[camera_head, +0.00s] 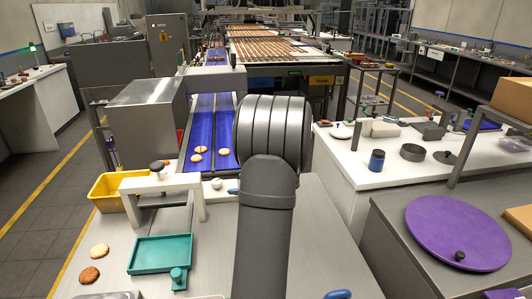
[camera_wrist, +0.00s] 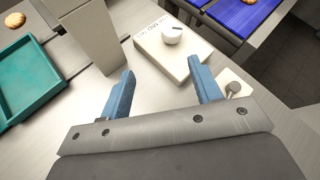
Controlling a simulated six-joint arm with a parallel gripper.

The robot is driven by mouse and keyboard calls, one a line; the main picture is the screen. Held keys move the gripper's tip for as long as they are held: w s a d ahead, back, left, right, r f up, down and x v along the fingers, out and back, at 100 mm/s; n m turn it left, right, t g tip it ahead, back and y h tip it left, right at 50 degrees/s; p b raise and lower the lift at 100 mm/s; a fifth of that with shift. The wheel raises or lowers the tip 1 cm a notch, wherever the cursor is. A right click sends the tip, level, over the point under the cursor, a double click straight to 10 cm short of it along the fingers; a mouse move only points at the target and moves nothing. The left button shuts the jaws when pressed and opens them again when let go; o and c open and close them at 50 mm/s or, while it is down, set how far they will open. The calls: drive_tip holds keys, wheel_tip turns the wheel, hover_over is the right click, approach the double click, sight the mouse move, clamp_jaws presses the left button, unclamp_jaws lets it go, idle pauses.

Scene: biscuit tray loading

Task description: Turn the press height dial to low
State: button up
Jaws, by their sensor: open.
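The press height dial is a round white knob (camera_wrist: 172,33) on a pale box (camera_wrist: 182,62), with small lettering along the box's far left edge. Its pointer setting is too small to read. My gripper (camera_wrist: 160,70) has two blue fingers, spread open and empty. The fingers point toward the dial's box, with the knob beyond the tips and apart from them. In the head view the dial (camera_head: 217,183) shows just left of my arm. Most of my gripper is hidden there behind the arm; a bit of blue finger (camera_head: 233,191) shows.
A pale press frame (camera_head: 150,184) stands left of the dial. A teal tray (camera_head: 160,253), a yellow bin (camera_head: 107,198) and loose biscuits (camera_head: 90,275) lie further left. A blue conveyor (camera_head: 202,135) runs behind. A grey-knobbed fitting (camera_wrist: 233,88) sits by the right finger.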

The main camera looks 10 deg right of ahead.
drive_tip(key=w+d+f+n+g+h, duration=0.1)
drive_tip(key=w+d+n+h, duration=0.2)
drive_tip(key=n, duration=0.3)
drive_tip(key=w+d+f+n+g+h, duration=0.1)
drive_tip(key=w+d+n+g+h, duration=0.1)
drive_tip(key=d+n, duration=0.4)
drive_tip(key=w+d+f+n+g+h, duration=0.1)
drive_tip(key=w+d+n+h, duration=0.4)
drive_tip(key=w+n, duration=0.1)
drive_tip(key=shift+w+d+n+g, duration=0.1)
drive_tip(key=shift+w+n+g, duration=0.2)
drive_tip(key=shift+n, duration=0.5)
drive_tip(key=shift+d+f, duration=0.1)
drive_tip(key=s+m, duration=0.1)
drive_tip(key=s+m+h, duration=0.1)
drive_tip(key=m, duration=0.1)
drive_tip(key=s+m+g, duration=0.1)
drive_tip(key=shift+a+m+h, duration=0.3)
drive_tip(key=shift+m, duration=0.1)
drive_tip(key=s+a+r+m+g+h, duration=0.1)
drive_tip(key=a+r+m, duration=0.3)
drive_tip(key=r+m, duration=0.5)
wheel_tip(320, 180, up, 2)
drive_tip(key=shift+s+g, duration=0.65)
drive_tip(key=shift+g, duration=0.25)
